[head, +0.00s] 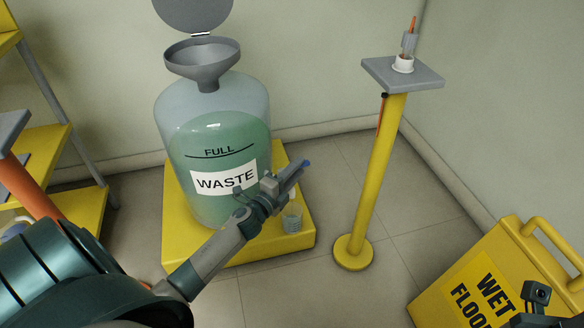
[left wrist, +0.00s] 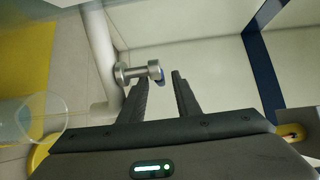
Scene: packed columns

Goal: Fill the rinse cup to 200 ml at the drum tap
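The green-filled waste drum (head: 213,150), marked WASTE and FULL, stands on a yellow platform (head: 190,250). A clear cup (head: 292,218) stands on the platform at the drum's right front; I cannot read its level. A clear rounded vessel, apparently this cup, shows at the left edge of the left wrist view (left wrist: 35,122). My left gripper (head: 298,170) is above the cup. In the left wrist view its fingers (left wrist: 160,88) are apart. A silver spool-shaped part with a blue end (left wrist: 138,72), possibly the tap, shows near the fingertips; contact is unclear. My right wrist (head: 540,300) shows only partly.
A funnel (head: 204,62) with a raised lid tops the drum. A yellow post (head: 375,170) carries a grey plate (head: 425,76) with a small white holder. A yellow wet-floor sign (head: 470,285) stands at lower right, yellow steps (head: 42,150) at left. Floor between platform and post is clear.

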